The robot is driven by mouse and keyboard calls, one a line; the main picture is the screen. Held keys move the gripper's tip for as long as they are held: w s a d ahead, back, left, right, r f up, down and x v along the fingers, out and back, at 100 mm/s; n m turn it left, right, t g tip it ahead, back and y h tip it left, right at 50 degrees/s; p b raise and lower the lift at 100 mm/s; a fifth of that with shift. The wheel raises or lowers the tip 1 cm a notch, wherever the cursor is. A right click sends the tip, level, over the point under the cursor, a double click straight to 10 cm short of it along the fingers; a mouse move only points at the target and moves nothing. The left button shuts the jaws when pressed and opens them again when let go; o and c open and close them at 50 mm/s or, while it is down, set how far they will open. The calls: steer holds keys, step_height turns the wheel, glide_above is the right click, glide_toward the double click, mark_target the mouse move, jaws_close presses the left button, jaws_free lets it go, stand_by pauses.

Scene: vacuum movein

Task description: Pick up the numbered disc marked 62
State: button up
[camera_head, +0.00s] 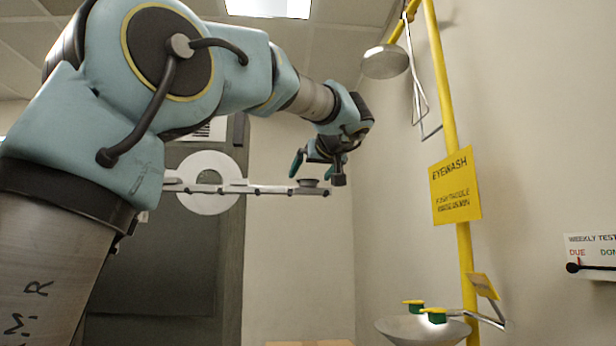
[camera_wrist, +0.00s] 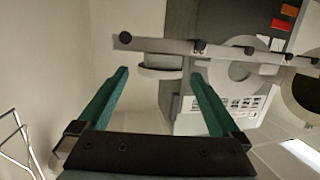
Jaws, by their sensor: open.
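A rail with several dark pegs (camera_head: 262,189) runs across the middle of the head view; it also shows in the wrist view (camera_wrist: 222,52). A small disc-like piece (camera_head: 308,183) sits near the rail's right end. In the wrist view a pale piece seen nearly edge-on (camera_wrist: 160,62) lies by the rail, between the fingertips in the picture. I can read no number on it, and no 62 shows anywhere. My gripper (camera_head: 318,173) is open and empty, pointing down close to the rail's right end; its green fingers (camera_wrist: 160,74) are wide apart in the wrist view.
A large white ring (camera_head: 208,159) hangs at the rail, left of my gripper, before a dark cabinet (camera_head: 190,260). To the right are a yellow eyewash pole (camera_head: 446,90) with a sign (camera_head: 455,186), a shower head (camera_head: 385,62) and a bowl (camera_head: 400,331).

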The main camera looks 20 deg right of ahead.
steer(key=shift+x, duration=1.05)
steer(key=c, duration=1.3)
steer(key=shift+c, duration=0.6)
steer(key=shift+r, duration=0.15)
